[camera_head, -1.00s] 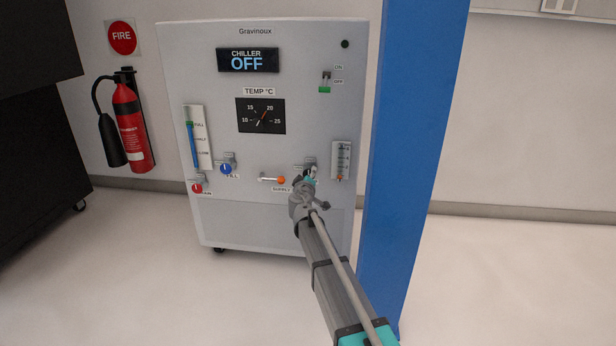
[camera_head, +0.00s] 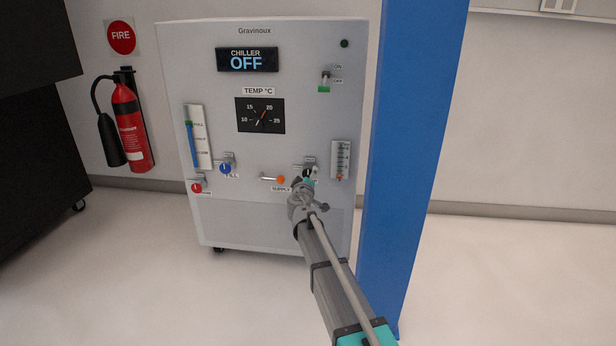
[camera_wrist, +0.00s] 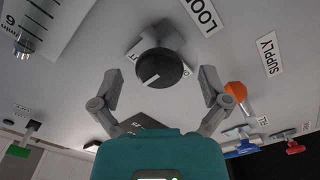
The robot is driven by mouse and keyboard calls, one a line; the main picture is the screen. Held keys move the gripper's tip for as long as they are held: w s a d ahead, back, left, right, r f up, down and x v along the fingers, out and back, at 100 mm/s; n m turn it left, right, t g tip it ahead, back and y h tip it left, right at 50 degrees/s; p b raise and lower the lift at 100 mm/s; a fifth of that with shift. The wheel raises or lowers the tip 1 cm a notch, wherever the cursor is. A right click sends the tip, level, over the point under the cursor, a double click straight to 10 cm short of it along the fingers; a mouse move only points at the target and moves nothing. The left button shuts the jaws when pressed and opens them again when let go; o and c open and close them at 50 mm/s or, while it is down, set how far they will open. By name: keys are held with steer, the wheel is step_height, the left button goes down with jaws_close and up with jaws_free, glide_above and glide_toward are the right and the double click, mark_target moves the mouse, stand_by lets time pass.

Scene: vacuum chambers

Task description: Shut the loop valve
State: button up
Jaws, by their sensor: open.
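The loop valve is a round black knob (camera_wrist: 163,72) with a white pointer line, on a grey fitting in the chiller panel beside the LOOP label (camera_wrist: 204,14). In the wrist view it sits between the two fingertips of my gripper (camera_wrist: 161,78). The fingers are open, one on each side, with a visible gap to the knob; I cannot tell how deep they reach around it. In the head view my gripper (camera_head: 304,186) is at the lower right of the chiller (camera_head: 215,120) and mostly hides the knob.
The orange supply valve (camera_head: 281,180) is just left of my gripper, with the blue fill knob (camera_head: 226,168) and red drain knob (camera_head: 196,187) further left. A flow gauge (camera_head: 340,160) is close on the right. A blue post (camera_head: 410,150) stands right of the chiller. The display (camera_head: 247,60) reads OFF.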

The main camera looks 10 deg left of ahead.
steer(key=s, duration=1.1)
steer(key=shift+a, duration=0.2)
